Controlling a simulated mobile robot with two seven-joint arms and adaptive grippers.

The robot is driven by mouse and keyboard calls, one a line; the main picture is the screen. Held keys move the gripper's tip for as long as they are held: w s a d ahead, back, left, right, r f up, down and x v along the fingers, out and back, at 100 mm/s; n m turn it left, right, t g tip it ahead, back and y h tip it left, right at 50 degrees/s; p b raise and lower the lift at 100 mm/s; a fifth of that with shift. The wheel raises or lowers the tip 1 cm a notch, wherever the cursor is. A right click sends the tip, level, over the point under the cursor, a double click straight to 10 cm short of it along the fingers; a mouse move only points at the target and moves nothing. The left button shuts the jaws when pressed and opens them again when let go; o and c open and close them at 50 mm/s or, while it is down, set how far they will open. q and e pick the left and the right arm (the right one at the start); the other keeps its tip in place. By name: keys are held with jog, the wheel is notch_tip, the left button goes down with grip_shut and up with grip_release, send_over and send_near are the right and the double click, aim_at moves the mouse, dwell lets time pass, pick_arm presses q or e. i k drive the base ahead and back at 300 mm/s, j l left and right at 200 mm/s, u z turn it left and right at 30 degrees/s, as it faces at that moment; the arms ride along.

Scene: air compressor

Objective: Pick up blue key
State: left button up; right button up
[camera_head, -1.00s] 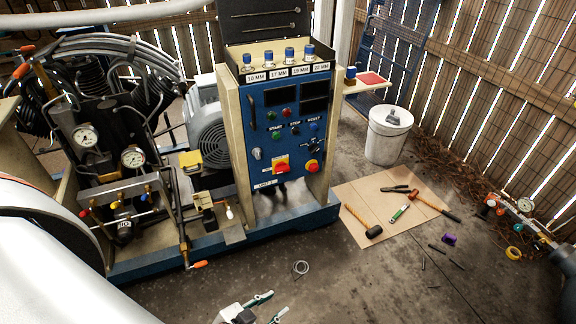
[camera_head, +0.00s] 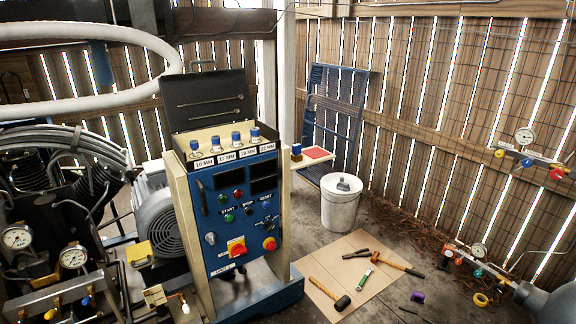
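No thing in view is clearly a key by shape. Several blue-topped pieces (camera_head: 236,138) stand upright in a row on the ledge of the control panel, behind millimetre size labels. Another small blue-topped piece (camera_head: 297,150) stands on the small shelf right of the panel, beside a red flat item (camera_head: 316,153). I cannot tell which of these is the blue key. Neither of my grippers is in view.
The blue control panel (camera_head: 240,205) stands in front of me, with compressor gauges (camera_head: 74,257) at left. A white bucket (camera_head: 341,203) stands behind a cardboard sheet (camera_head: 345,262) with hand tools, including a hammer (camera_head: 331,293). A slatted fence closes the back.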

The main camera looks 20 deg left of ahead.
aim_at(297, 148)
jog(key=i+l+z, duration=0.15)
jog(key=i+z, duration=0.15)
jog(key=i+l, duration=0.15)
jog(key=i, duration=0.3)
jog(key=i+l+u, duration=0.1)
jog(key=i, duration=0.35)
jog(key=i+l, duration=0.2)
jog(key=i, duration=0.25)
